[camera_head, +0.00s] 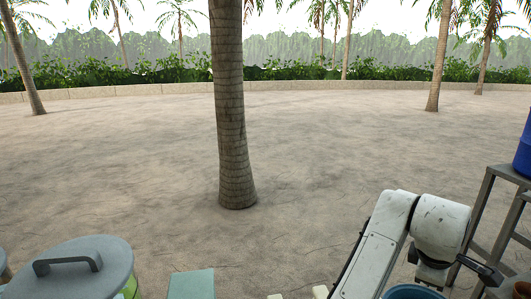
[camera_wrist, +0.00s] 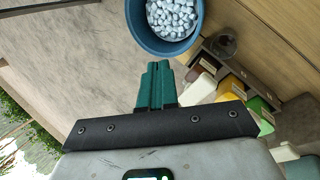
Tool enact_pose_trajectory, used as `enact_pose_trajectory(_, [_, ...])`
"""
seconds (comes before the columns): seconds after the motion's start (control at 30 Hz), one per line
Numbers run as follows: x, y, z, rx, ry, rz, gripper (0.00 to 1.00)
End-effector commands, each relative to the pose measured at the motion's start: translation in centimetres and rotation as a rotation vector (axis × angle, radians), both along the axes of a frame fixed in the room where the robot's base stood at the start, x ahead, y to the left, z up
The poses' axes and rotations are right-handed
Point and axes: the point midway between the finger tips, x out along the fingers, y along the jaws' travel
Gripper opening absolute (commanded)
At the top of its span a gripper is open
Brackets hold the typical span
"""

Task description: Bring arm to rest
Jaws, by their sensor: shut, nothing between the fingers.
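My gripper (camera_wrist: 158,66) shows in the wrist view, its green fingers closed together with nothing between them. Beyond the fingertips in that view is a round blue bucket (camera_wrist: 136,28) filled with pale, shiny pebble-like pieces. I cannot tell how far the fingertips are from it. In the head view my white arm is bent at the lower right. Its fingers cannot be made out there. The rim of a blue round container (camera_head: 412,291) shows below the arm at the bottom edge; most of it is cut off.
A lidded grey bin (camera_head: 88,262) stands at the lower left, near a teal block (camera_head: 192,285). A grey metal stand (camera_head: 482,205) with a blue container (camera_head: 524,150) is at the right. A palm trunk (camera_head: 232,120) rises mid-view from open sandy ground. Coloured containers (camera_wrist: 232,86) show in the wrist view.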

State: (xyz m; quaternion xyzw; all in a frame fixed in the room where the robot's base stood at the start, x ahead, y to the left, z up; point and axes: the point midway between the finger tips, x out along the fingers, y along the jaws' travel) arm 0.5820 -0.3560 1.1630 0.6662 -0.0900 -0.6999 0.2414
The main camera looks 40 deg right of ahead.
Motion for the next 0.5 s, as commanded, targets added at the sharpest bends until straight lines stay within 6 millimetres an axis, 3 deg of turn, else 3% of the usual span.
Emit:
enact_pose_trajectory(0.13, [1.2,-0.3,-0.4,-0.115,-0.065,-0.034,0.0])
enact_pose_trajectory(0.27, [2.7,0.7,-1.8,-0.156,-0.138,-0.042,0.0])
enact_pose_trajectory(0.5, [4.4,5.8,-7.3,-0.092,-0.243,-0.035,0.0])
